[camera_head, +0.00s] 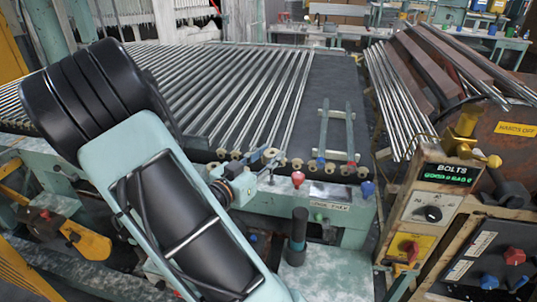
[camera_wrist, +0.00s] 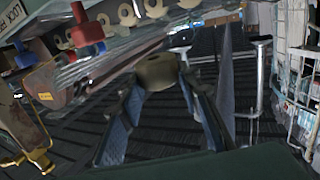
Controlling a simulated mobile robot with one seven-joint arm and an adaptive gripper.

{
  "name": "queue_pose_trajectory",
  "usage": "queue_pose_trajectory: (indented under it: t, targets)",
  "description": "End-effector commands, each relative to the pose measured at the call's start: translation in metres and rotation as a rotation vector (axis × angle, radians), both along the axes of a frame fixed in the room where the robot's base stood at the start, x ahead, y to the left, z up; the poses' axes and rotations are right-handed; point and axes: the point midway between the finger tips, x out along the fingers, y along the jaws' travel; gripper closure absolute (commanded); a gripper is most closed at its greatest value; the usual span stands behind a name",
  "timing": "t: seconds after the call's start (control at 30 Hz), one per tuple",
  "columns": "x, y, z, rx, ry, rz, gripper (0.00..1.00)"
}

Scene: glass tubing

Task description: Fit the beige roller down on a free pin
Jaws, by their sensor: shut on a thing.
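In the wrist view a beige roller (camera_wrist: 158,72) sits between the two blue fingertips of my gripper (camera_wrist: 160,84), which is shut on it. Its flat face with a small hole shows. In the head view my gripper (camera_head: 268,157) is at the front edge of the machine bed, close to a row of beige rollers (camera_head: 297,163). I cannot tell the held roller from its neighbours there. More rollers (camera_wrist: 126,14) show along the top of the wrist view, apart from the held one. No bare pin can be made out clearly.
A red knob (camera_head: 298,178) and a blue knob (camera_head: 368,188) stick out along the machine's front. A dark upright cylinder (camera_head: 297,236) stands on a pale ledge below. Long glass tubes (camera_head: 262,95) lie across the bed. A bolts control box (camera_head: 440,190) stands at the right.

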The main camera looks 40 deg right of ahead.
Motion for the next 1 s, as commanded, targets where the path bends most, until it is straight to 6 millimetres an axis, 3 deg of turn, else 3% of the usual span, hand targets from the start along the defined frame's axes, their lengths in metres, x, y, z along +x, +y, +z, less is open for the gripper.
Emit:
queue_pose_trajectory:
  t: [0.1, 0.3, 1.0]
  targets:
    - [0.000, 0.000, -0.016, 0.000, 0.001, 0.000, 0.91]
    - [0.000, 0.000, -0.030, 0.000, -0.001, 0.000, 0.91]
    - [0.000, 0.000, -0.031, 0.000, 0.000, 0.000, 0.91]
